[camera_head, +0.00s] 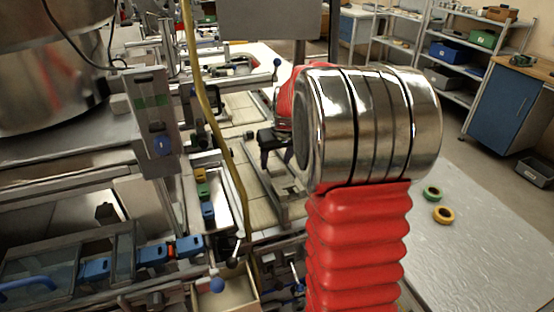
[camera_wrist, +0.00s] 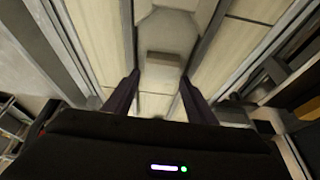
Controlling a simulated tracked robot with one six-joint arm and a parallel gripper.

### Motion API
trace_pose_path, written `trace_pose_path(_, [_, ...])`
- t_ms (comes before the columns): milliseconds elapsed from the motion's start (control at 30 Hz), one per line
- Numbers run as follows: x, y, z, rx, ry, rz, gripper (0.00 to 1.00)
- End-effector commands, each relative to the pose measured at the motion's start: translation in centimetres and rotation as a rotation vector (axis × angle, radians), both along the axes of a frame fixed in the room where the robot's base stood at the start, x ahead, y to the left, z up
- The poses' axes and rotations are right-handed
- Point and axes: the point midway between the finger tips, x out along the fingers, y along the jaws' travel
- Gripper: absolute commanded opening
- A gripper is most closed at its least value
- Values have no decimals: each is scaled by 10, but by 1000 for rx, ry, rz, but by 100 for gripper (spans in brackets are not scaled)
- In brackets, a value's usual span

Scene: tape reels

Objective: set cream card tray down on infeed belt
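My gripper (camera_wrist: 160,88) points down with its two dark fingers spread apart, and I see nothing clasped between them. In the head view my gripper (camera_head: 277,160) is over the infeed belt (camera_head: 236,107), a run of cream panels between metal rails. The belt (camera_wrist: 92,38) also fills the middle of the wrist view. A small beige-grey block (camera_wrist: 163,66) lies ahead of the fingertips on a pale strip. I cannot pick out the cream card tray for certain; its colour is close to the panels.
Metal rails run beside the fingers. A yellow hose (camera_head: 217,125) hangs left of the belt. A narrow tray (camera_head: 222,190) holds small coloured blocks. My red-sleeved arm hides part of the scene.

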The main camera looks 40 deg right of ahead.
Motion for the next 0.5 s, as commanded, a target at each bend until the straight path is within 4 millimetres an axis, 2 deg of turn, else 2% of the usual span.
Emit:
trace_pose_path(100, [0, 0, 0, 0, 0, 0, 59])
trace_pose_path(367, [0, 0, 1, 0, 0, 0, 59])
trace_pose_path(500, [-2, 0, 8, -1, -2, 0, 59])
